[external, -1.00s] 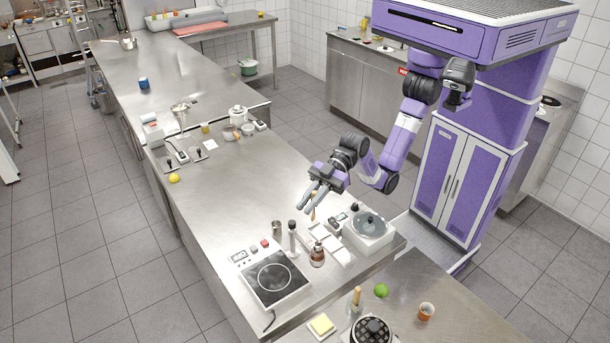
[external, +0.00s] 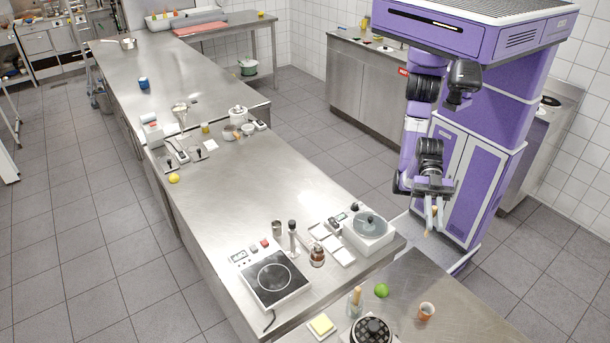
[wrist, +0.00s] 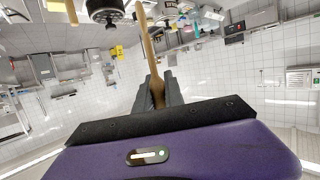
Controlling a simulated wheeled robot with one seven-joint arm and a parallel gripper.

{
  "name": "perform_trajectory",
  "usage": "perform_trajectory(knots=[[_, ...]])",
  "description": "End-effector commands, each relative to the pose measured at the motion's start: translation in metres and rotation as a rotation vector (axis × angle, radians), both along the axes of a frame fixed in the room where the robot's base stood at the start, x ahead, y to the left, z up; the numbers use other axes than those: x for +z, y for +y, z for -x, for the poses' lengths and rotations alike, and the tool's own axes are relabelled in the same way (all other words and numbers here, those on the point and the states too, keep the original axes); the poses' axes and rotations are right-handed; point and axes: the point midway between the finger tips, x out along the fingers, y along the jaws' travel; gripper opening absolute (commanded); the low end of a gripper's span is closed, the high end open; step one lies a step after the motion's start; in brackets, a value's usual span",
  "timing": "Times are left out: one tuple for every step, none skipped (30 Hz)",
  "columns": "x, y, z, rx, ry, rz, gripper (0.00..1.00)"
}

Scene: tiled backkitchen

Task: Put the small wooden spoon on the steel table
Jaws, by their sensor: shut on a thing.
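My gripper (external: 434,214) hangs in front of my purple body, to the right of the long steel table (external: 255,175) and off its edge. In the wrist view my gripper (wrist: 160,92) is shut on the small wooden spoon (wrist: 147,45). The spoon's long thin handle runs away from the fingers, and its wider end lies between them. In the external view only a small light-brown bit of the spoon (external: 427,234) shows below the fingertips.
A white pot cooker (external: 370,235), an induction hob (external: 273,278) and small jars stand at the long table's near end. Its middle is mostly clear. A second steel surface (external: 470,310) at the lower right holds a lime (external: 381,290) and a terracotta cup (external: 426,311).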

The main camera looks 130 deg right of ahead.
Motion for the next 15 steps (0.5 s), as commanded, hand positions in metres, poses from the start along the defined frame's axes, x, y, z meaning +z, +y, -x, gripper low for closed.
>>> perform_trajectory(knots=[[-0.014,0.0,0.0,0.0,0.011,0.005,0.0],[-0.02,0.0,0.0,0.0,0.011,0.005,0.0],[-0.03,0.0,0.001,0.0,0.012,0.006,0.0],[-0.037,0.0,0.001,-0.001,0.013,0.006,0.0],[-0.045,0.0,0.0,-0.001,0.012,0.005,0.0],[-0.055,0.0,0.001,-0.001,0.012,0.005,0.0],[-0.062,0.0,0.0,-0.001,0.012,0.005,0.0],[-0.069,0.0,0.0,-0.001,0.013,0.006,0.0],[-0.079,0.0,0.0,-0.001,0.011,0.006,0.0],[-0.086,-0.001,0.001,-0.001,0.012,0.006,0.0],[-0.093,0.0,0.0,-0.001,0.01,0.005,0.0],[-0.103,-0.001,0.0,-0.001,0.01,0.005,0.0],[-0.11,-0.001,0.0,-0.001,0.01,0.006,0.0],[-0.116,-0.001,0.0,-0.001,0.011,0.006,0.0],[-0.124,0.0,0.0,-0.001,0.01,0.004,0.0]])
